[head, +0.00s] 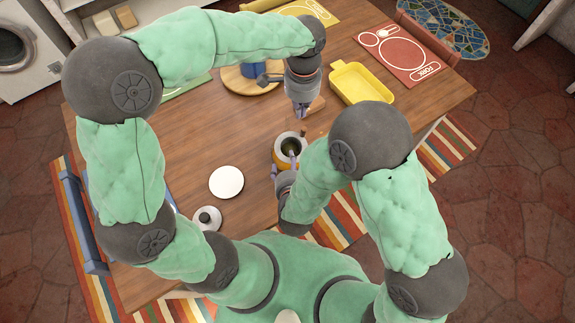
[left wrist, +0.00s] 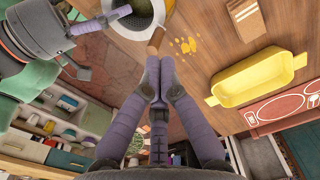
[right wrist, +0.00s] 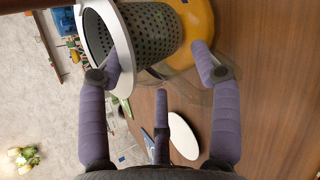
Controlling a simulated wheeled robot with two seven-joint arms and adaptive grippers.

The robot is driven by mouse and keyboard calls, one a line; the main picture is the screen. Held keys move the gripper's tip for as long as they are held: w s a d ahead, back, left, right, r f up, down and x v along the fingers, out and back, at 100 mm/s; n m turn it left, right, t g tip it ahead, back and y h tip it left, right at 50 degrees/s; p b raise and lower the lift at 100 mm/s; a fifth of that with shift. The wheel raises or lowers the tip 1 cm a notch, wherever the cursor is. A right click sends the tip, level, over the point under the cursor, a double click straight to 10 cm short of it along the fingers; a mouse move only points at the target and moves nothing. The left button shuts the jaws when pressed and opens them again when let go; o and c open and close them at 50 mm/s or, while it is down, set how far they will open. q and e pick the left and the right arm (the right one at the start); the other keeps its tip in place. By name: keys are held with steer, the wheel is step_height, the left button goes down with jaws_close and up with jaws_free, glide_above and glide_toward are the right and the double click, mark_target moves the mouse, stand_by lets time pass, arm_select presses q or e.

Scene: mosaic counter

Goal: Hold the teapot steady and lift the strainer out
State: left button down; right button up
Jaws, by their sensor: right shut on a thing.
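The orange teapot (head: 279,152) with a pale rim stands near the table's front edge. The perforated strainer (right wrist: 150,35) sits in its mouth in the right wrist view. In the left wrist view, a brown handle (left wrist: 156,39) runs from the rim towards my left fingertips. My left gripper (head: 301,113) is above and behind the teapot; its fingers (left wrist: 159,65) are close together at the handle's end, and I cannot tell whether they grip it. My right gripper (right wrist: 158,70) has its fingers spread on either side of the teapot's near side and is shut on the teapot.
A yellow baking dish (head: 360,85) stands to the right. Yellow bits (left wrist: 186,45) lie beside the teapot. A wooden block (left wrist: 247,19) is behind. A white disc (head: 226,181) and a knobbed lid (head: 207,219) lie left. A blue pot (head: 253,70) stands at the back.

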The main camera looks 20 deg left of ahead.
arm_select(q)
steer(key=shift+f, duration=0.2)
arm_select(e)
steer(key=shift+r, duration=0.1)
arm_select(q)
steer(key=c, duration=1.4)
jaws_free()
arm_select(e)
steer(key=shift+c, duration=0.4)
arm_select(q)
steer(key=shift+r, duration=0.1)
arm_select(e)
steer(key=shift+c, duration=0.5)
arm_select(q)
steer(key=shift+r, duration=3.95)
arm_select(e)
steer(key=o, duration=0.9)
